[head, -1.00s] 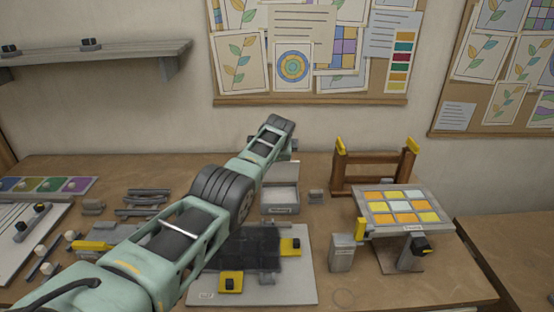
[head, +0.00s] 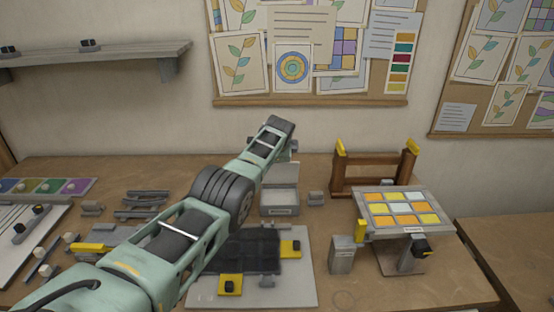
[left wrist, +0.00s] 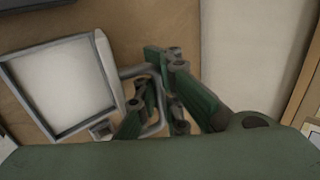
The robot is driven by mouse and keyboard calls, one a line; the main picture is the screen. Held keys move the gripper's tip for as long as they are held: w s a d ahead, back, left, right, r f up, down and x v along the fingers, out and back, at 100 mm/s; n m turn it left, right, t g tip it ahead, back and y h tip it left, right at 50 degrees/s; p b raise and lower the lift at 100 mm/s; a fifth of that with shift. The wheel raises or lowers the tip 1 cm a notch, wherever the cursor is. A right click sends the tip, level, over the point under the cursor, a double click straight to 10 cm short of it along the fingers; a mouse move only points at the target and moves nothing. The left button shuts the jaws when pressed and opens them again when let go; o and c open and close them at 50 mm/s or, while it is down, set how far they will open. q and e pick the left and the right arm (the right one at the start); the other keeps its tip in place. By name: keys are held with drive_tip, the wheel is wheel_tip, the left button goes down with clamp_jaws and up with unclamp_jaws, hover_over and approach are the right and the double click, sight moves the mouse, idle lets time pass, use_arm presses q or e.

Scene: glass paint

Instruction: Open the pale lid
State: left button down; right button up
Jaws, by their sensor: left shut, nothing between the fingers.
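The pale lid (head: 284,174) stands raised, roughly upright, at the back of a small grey box (head: 280,210) in the head view. In the left wrist view the lid shows nearly edge-on (left wrist: 105,62), beside the open box with its white inside and grey rim (left wrist: 28,58). A grey loop handle (left wrist: 138,70) sticks out from the lid. My left gripper (left wrist: 150,98) is shut and empty, its green fingers at the loop. Whether they touch it I cannot tell. In the head view my arm's end hides these fingers. My right gripper is out of view.
A dark pad lies on a pale board (head: 300,293) in front of the box. A tilted stand with coloured tiles (head: 442,222) and a brown wooden frame (head: 372,187) are to the right.

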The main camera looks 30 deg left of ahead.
use_arm(q)
drive_tip(key=c, duration=2.5)
unclamp_jaws()
drive_tip(key=shift+w+a+r, duration=0.15)
drive_tip(key=shift+r, duration=0.25)
drive_tip(key=shift+w+a+r, duration=0.1)
drive_tip(key=shift+w+r, duration=0.05)
drive_tip(key=shift+r, duration=0.25)
drive_tip(key=shift+c, duration=0.2)
drive_tip(key=o, duration=0.4)
drive_tip(key=shift+c, duration=0.2)
drive_tip(key=shift+f, duration=0.15)
